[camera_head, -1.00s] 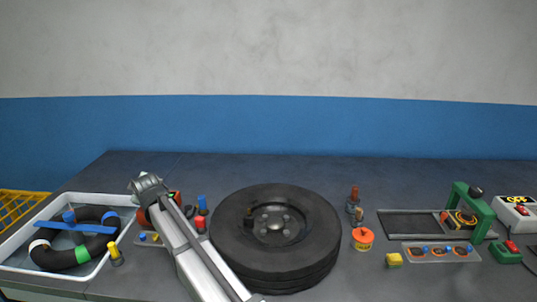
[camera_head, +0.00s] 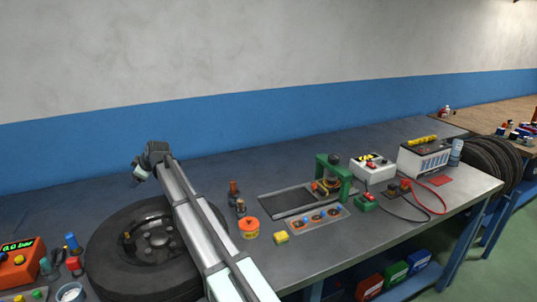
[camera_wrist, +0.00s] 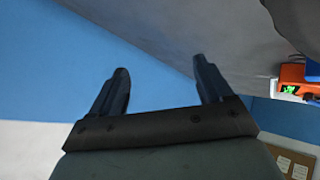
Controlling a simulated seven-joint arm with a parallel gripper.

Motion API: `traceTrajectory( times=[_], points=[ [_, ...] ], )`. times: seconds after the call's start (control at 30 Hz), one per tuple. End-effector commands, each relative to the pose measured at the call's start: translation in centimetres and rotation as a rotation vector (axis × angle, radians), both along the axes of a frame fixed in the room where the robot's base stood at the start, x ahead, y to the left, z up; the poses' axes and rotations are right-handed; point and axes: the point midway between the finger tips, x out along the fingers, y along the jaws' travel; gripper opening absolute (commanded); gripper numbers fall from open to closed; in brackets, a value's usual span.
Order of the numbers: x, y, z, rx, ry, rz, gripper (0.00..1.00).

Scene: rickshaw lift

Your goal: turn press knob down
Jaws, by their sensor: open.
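The green press (camera_head: 348,178) stands on the bench, right of centre in the head view. A dark round knob (camera_head: 334,160) sits on top of its frame. An orange and dark part (camera_head: 327,187) sits under the frame. My gripper (camera_head: 138,177) is far to the left of the press, raised behind the tyre. In the wrist view my gripper (camera_wrist: 160,64) shows two dark fingers well apart with nothing between them. The press and knob are not in the wrist view.
A tyre (camera_head: 110,235) lies at the left under my arm. A white box (camera_head: 373,170), a battery (camera_head: 425,158) and cables are right of the press. The bench behind is clear.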

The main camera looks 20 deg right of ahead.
Motion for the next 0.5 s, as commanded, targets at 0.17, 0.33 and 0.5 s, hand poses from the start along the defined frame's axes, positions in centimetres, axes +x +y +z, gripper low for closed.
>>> traceTrajectory(
  times=[0.17,0.33,0.5],
  points=[
    [1.6,-8.9,0.1,0.047,0.05,-0.039,0.79],
    [2.2,-16.8,0.4,0.097,0.086,-0.065,0.79],
    [2.0,-24.8,0.9,0.154,0.112,-0.087,0.79]
  ],
)
